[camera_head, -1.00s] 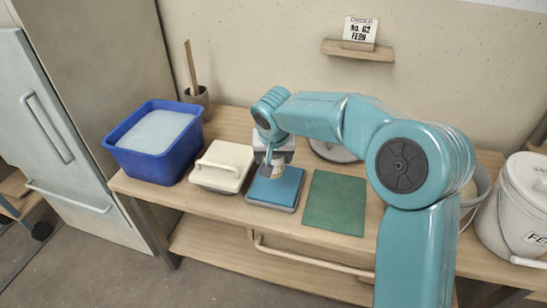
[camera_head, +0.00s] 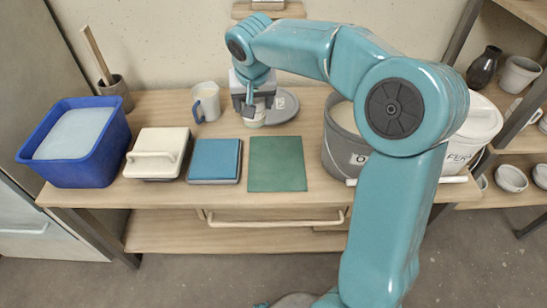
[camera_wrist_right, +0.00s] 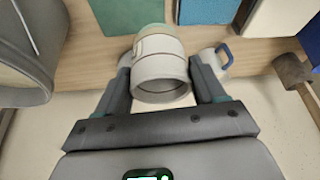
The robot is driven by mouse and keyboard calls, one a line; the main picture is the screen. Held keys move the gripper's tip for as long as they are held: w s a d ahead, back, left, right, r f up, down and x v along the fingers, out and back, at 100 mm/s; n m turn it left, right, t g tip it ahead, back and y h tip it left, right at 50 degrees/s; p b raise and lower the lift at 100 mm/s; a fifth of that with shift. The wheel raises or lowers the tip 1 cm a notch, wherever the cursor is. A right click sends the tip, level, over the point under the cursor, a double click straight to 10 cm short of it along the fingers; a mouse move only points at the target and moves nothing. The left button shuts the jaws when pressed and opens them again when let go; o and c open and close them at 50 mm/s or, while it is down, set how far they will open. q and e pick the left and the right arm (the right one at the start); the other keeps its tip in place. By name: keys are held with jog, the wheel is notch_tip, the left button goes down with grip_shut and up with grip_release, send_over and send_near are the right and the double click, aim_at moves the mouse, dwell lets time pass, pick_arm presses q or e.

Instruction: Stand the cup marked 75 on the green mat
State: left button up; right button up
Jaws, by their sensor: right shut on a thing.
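A whitish cup (camera_head: 254,119) with a green end is between the fingers of my right gripper (camera_head: 250,108), which is shut on it. In the right wrist view the cup (camera_wrist_right: 160,75) shows its open rim towards the camera, with a small label on its side that I cannot read. The green mat (camera_head: 277,165) lies flat and bare on the bench, and part of it shows in the right wrist view (camera_wrist_right: 122,16). In the head view the cup is behind the mat's back edge. I cannot tell whether it touches the bench. My left gripper is not in view.
A blue pad (camera_head: 214,160), a white handled block (camera_head: 157,152) and a blue tub (camera_head: 75,165) stand left of the mat. A jug (camera_head: 208,102) and a grey disc (camera_head: 284,105) are behind. A grey bucket (camera_head: 337,160) is close on the right.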

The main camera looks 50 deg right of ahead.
notch_tip(320, 180, up, 3)
jog(key=m, duration=0.1)
send_over(276, 162)
notch_tip(276, 162, down, 20)
jog(key=b, duration=0.4)
jog(key=shift+s+b, duration=0.1)
jog(key=shift+b, duration=0.3)
jog(key=shift+f, duration=0.15)
jog(key=o, duration=1.2)
jog(key=shift+c, duration=0.2)
